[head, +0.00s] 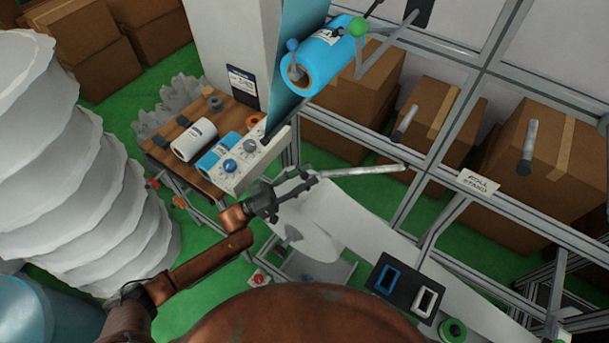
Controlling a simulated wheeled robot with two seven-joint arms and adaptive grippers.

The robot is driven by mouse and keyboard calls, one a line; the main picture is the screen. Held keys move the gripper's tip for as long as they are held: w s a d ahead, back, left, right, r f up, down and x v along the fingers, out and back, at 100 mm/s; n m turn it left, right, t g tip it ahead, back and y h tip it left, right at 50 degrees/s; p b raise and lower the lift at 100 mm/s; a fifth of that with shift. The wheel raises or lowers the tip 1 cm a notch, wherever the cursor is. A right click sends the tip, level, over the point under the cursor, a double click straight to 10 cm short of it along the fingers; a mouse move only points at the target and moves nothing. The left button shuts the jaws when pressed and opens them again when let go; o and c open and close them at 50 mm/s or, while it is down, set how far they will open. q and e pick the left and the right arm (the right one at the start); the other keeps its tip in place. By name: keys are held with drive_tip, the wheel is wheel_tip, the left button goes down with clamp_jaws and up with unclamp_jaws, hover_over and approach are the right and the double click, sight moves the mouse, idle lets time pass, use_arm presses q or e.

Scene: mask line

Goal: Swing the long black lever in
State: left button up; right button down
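A thin long black bar (282,121), which may be the lever, slants along the lower edge of the blue sheet, above the white control box. Its ends are hard to make out. My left gripper (308,183) is below and right of the control box, its fingers pointing right. It is apart from the black bar. A pale grey rod (365,170) runs right from close to its fingertips; I cannot tell whether they touch. The finger gap is too small to read. My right gripper is out of view.
A blue roll (325,60) hangs above, near a green knob (358,27). The control box (250,160) has dials. A wooden table (222,122) holds white and blue rolls. A metal frame (445,135) with cartons behind closes the right. White web (375,240) runs below.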

use_arm(q)
clamp_jaws()
idle(0.3)
idle(0.3)
